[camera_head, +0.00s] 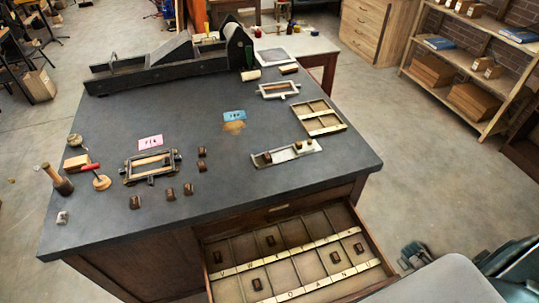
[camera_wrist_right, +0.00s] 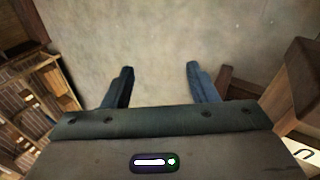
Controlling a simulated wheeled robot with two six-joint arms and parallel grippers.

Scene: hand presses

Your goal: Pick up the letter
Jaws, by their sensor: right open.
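Several small dark brown letter blocks lie on the table around a dark metal frame, one of them just right of it (camera_head: 202,152). More letter blocks (camera_head: 257,284) lie in the compartments of the open drawer (camera_head: 205,285), whose pale strips carry letters. I cannot tell which block is the task's letter. My right gripper (camera_wrist_right: 159,68) is open and empty, with bare floor between its fingers. In the head view it is low, right of the drawer (camera_head: 414,256). My left gripper is not in view.
Shelves (camera_head: 470,60) stand at the right. Floor right of the table is clear.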

